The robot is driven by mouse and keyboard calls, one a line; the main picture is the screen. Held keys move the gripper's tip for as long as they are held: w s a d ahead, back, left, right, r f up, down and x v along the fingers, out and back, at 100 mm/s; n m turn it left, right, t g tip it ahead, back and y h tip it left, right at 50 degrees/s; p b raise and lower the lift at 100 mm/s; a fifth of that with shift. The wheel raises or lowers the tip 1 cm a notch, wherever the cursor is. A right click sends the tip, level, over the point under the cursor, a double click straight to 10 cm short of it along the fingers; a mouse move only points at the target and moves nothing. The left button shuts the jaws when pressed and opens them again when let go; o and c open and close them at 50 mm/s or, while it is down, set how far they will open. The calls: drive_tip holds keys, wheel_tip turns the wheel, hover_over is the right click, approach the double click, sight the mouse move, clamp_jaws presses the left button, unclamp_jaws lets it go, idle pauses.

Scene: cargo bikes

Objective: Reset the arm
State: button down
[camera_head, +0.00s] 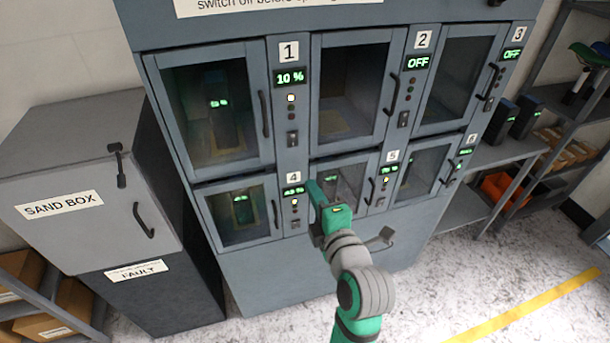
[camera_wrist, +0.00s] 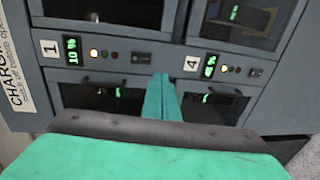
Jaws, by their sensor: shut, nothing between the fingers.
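My arm reaches up from the bottom of the head view, with my gripper (camera_head: 314,190) in front of the locker between the compartments labelled 4 and 5. In the wrist view my gripper (camera_wrist: 161,98) shows as two green fingers pressed together, with nothing between them. The fingers point toward the grey charging cabinet (camera_head: 290,270). I cannot tell whether the fingertips touch it. The lower part of compartment 5's door (camera_head: 345,172) is partly hidden behind my arm.
Cabinet doors 1 (camera_head: 215,110), 2 (camera_head: 350,90) and 4 (camera_head: 240,212) appear shut. The sand box (camera_head: 60,190) stands at the left. A shelf with batteries (camera_head: 525,118) stands at the right. The speckled floor (camera_head: 440,290) at the front right is clear.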

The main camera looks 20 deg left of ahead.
drive_tip(key=shift+s+d+f, duration=0.1)
drive_tip(key=shift+s+d, duration=0.4)
drive_tip(key=shift+w, duration=0.1)
drive_tip(key=s+d+f+m+t+h, duration=0.1)
drive_tip(key=s+d+f+m+h, duration=0.4)
drive_tip(key=f+m, duration=0.4)
drive_tip(key=s+d+f+m+t+h, duration=0.1)
drive_tip(key=s+d+f+m+h, duration=0.15)
drive_tip(key=s+f+m, duration=0.65)
drive_tip(key=s+d+f+m+h, duration=0.1)
drive_tip(key=s+d+f+m, duration=0.1)
drive_tip(key=s, duration=0.8)
drive_tip(key=s+d+f+m, duration=0.2)
drive_tip(key=s+f+m, duration=0.1)
drive_tip(key=s, duration=0.8)
drive_tip(key=shift+d+f+m+h, duration=0.15)
drive_tip(key=shift+f+m+h, duration=0.15)
drive_tip(key=shift+m, duration=0.6)
